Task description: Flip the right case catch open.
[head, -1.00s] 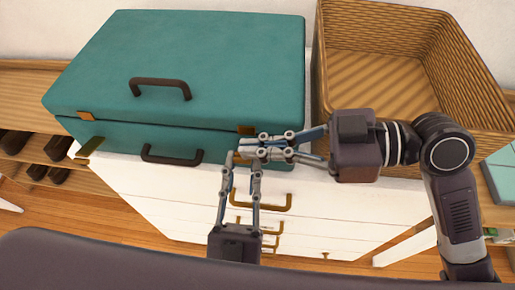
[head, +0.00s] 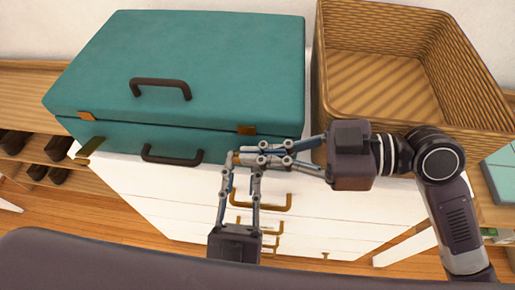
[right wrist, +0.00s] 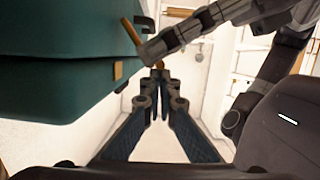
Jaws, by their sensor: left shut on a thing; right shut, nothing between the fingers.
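A closed teal case (head: 190,70) lies on a white chest of drawers. Its left catch (head: 90,146) juts out from the front, below a brass plate on the lid. The right catch (head: 237,158) also juts out, below the lid's right plate (head: 247,130). My left gripper (head: 238,168) is shut on the right catch from the front. The fingertips partly hide the catch.
A wicker basket (head: 455,110) stands right of the case, behind my right arm. The case has dark handles on its lid (head: 160,84) and front (head: 172,157). Brass drawer handles (head: 262,204) stick out below my grippers. A shelf with shoes is at far left.

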